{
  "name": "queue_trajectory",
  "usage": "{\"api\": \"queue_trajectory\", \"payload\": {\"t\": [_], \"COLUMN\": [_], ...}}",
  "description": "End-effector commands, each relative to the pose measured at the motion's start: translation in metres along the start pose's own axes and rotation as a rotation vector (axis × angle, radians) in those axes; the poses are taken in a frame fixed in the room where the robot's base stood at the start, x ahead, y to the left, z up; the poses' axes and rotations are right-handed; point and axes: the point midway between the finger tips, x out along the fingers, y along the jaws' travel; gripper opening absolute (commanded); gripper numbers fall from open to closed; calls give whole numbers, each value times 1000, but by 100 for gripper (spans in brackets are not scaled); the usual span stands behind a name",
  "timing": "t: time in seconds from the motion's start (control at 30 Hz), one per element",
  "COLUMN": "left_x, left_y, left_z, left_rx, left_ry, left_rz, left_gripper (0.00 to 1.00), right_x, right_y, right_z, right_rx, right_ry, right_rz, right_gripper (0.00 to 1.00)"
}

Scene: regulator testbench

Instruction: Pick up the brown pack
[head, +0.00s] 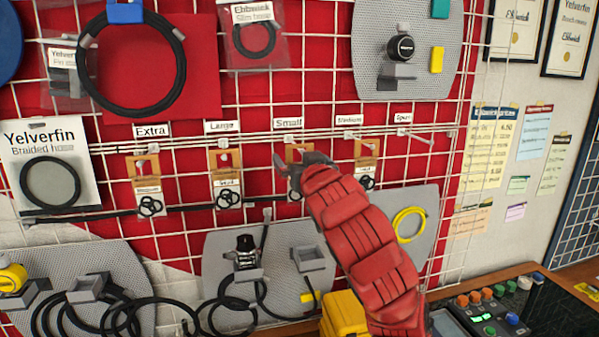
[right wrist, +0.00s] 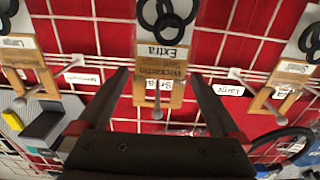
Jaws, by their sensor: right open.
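Several brown packs with black rings hang in a row on hooks. In the head view one is below the Extra tag (head: 151,130), one below Large (head: 225,183), one below Small (head: 297,154) and one below Medium (head: 367,165). My right gripper (head: 299,160) is open in front of the pack below Small and hides part of it. In the right wrist view, upside down to the wall tags, my open fingers (right wrist: 158,76) stand on either side of this brown pack (right wrist: 160,68), whose card reads Extra. I cannot tell if they touch it. My left gripper is out of view.
The Spur hook (head: 404,133) at the right end is empty. Neighbouring packs hang close on both sides. A grey panel (head: 215,250) with hoses and a black regulator is below. A yellow box (head: 343,315) and a button console (head: 500,300) are at lower right.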

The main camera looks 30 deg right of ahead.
Motion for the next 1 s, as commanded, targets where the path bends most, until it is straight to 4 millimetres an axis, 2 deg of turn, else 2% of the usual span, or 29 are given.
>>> {"api": "queue_trajectory", "payload": {"t": [0.23, 0.67, 1.0], "left_x": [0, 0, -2], "left_y": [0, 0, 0], "left_z": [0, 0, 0], "left_rx": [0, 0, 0], "left_ry": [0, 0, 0], "left_rz": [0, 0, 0], "left_gripper": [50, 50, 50], "right_x": [2, 2, 2], "right_y": [0, 0, 0], "right_z": [1, 1, 0], "right_rx": [-1, 0, 1], "right_ry": [0, -1, 0], "right_rz": [1, 1, 0], "right_gripper": [100, 23, 22]}}
